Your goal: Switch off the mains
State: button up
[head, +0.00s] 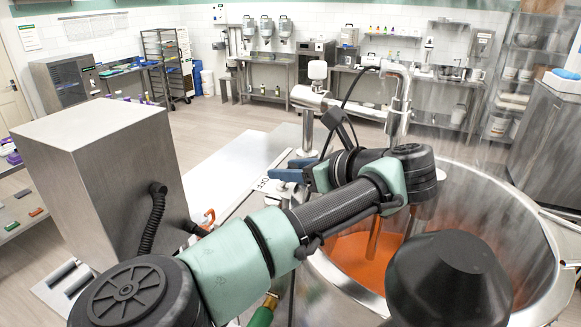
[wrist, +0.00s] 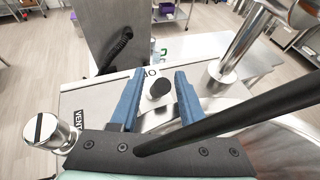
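A black knob (wrist: 158,90) stands on a pale panel (wrist: 95,98) in the wrist view. Dark lettering on the panel reads "VENT" at the left; other letters beyond the knob are partly covered by a finger. My gripper (wrist: 159,76) is open, its two blue fingers on either side of the knob with gaps visible. In the head view my gripper (head: 285,169) is over the panel beside the vat, and the knob cannot be made out there. I cannot tell how the knob is set.
A large steel vat (head: 535,225) with orange liquid lies at the right under my arm. A steel pipe and valve (head: 398,105) rise behind my gripper. A steel box (head: 100,165) with a black hose (head: 155,215) stands at the left. Open floor lies beyond.

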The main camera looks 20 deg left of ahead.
grip_shut()
jog(key=a+h, duration=0.1)
jog(key=h, duration=0.1)
jog(key=a+n+h, duration=0.1)
jog(key=h, duration=0.2)
jog(key=shift+r+g, duration=0.2)
jog(key=shift+g, duration=0.2)
jog(key=shift+w+a+f+n+g+h, duration=0.15)
jog(key=shift+a+n+h, duration=0.25)
jog(key=shift+h, duration=0.7)
jog(key=shift+s+a+f+n+g+h, duration=0.15)
jog(key=shift+a+h, duration=0.35)
jog(key=shift+h, duration=0.6)
jog(key=shift+w, duration=0.1)
jog(key=shift+o, duration=0.9)
grip_release()
jog(key=shift+r, duration=0.15)
jog(key=b+v, duration=0.5)
jog(key=v, duration=0.7)
jog(key=shift+s+r, duration=0.25)
jog(key=shift+r, duration=0.1)
